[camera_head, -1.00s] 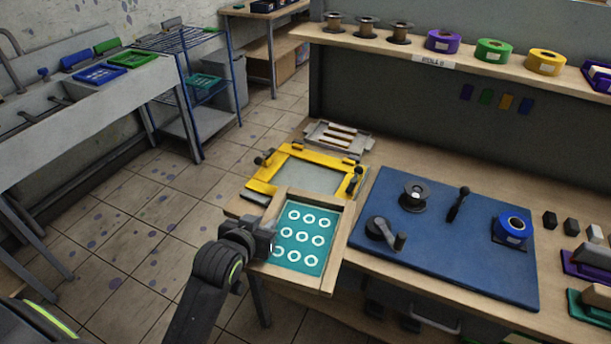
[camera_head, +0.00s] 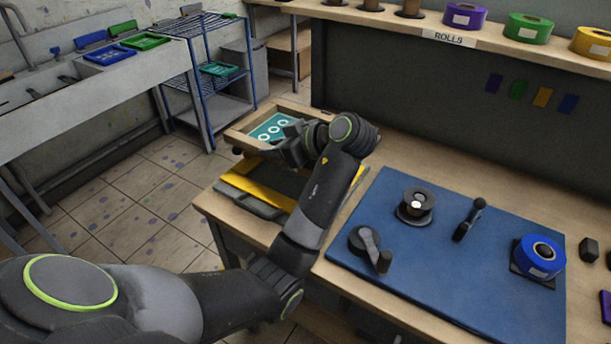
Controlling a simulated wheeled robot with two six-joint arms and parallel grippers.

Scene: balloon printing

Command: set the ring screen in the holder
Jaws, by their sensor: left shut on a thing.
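The ring screen (camera_head: 270,127), a wooden frame with teal mesh and white rings, is at the back left of the workbench. My left gripper (camera_head: 296,147) is shut on its near side. I cannot tell whether the screen touches the holder. My right gripper is not in view.
A blue mat (camera_head: 450,262) to the right carries a black spool (camera_head: 415,204), a crank handle (camera_head: 370,249) and a blue roll (camera_head: 539,257). A shelf (camera_head: 440,37) with rolls runs above the bench. A blue wire rack (camera_head: 205,75) stands at the back left.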

